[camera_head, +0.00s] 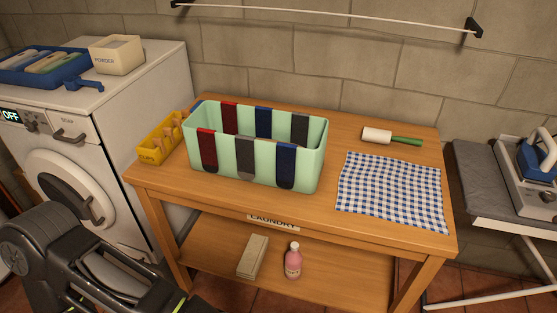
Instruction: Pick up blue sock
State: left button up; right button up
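A mint-green basket (317,160) stands on the wooden table, with socks draped over its long walls. One blue sock (287,166) hangs over the front wall near the right end. A second blue sock (263,122) hangs at the middle of the back wall. A red sock (207,150) and a grey sock (245,158) share the front wall; another red sock (230,115) and a dark grey sock (299,128) share the back. My dark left arm shows at the lower left, below and left of the basket, apart from the socks; its fingertips are not clear. My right gripper is out of view.
A yellow peg box (151,156) stands left of the basket. A checkered cloth (390,190) and a lint roller (378,136) lie to the right. The lower shelf holds a pink bottle (293,264). A washing machine (75,150) is left, an ironing board (485,185) right.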

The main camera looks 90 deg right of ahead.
aim_at(285, 152)
jog(key=z, duration=2.7)
